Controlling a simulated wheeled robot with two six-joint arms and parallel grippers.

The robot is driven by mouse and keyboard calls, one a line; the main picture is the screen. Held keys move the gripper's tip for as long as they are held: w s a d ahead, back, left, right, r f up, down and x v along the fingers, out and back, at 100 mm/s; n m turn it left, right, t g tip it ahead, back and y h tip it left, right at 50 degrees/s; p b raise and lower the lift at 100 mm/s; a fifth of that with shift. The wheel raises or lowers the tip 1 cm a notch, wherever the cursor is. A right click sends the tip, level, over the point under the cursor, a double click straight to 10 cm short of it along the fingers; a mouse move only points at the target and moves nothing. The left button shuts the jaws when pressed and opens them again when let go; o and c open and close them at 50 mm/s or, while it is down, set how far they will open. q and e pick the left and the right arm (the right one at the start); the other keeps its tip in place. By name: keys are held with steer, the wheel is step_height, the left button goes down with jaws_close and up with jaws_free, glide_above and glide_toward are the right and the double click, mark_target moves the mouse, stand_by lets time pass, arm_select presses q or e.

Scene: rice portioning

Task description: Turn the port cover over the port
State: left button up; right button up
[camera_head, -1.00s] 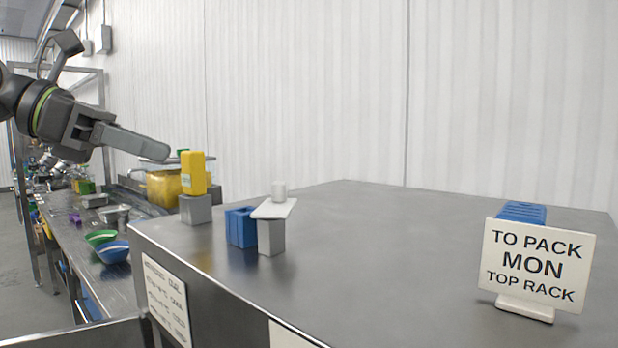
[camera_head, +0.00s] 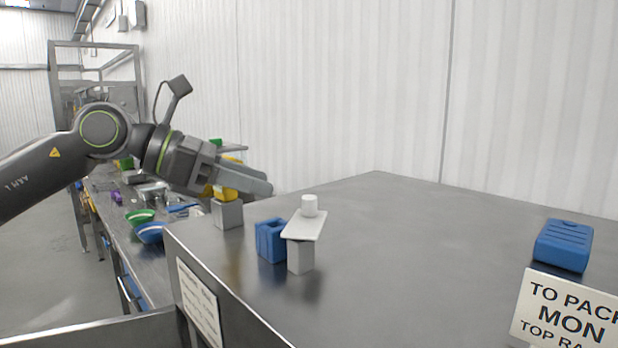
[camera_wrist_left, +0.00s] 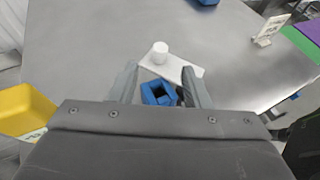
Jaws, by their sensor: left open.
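The port cover is a thin white plate (camera_head: 304,225) with a white round knob (camera_head: 309,205) on it. It rests on a grey post (camera_head: 300,257). The port is a blue open-topped box (camera_head: 271,241) left of the post. The cover lies beside the opening rather than over it. In the left wrist view the plate (camera_wrist_left: 181,67), knob (camera_wrist_left: 160,50) and blue box (camera_wrist_left: 157,92) show around and between the fingers. My left gripper (camera_head: 262,186) is open and empty, above and to the left of the cover, apart from it. My right gripper is out of view.
A blue ridged block (camera_head: 563,246) and a white sign (camera_head: 567,315) stand at the right. The middle of the steel tabletop (camera_head: 410,240) is clear.

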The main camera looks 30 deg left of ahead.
mark_target(306, 197)
arm_select(q)
steer(key=p+x, duration=0.4)
steer(key=shift+d+r, duration=0.15)
steer(key=shift+p+x, duration=0.95)
steer(key=shift+x, duration=0.2)
steer(key=shift+p+x, duration=0.6)
steer(key=shift+x, duration=0.95)
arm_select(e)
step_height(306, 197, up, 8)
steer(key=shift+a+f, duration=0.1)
arm_select(q)
jaws_close()
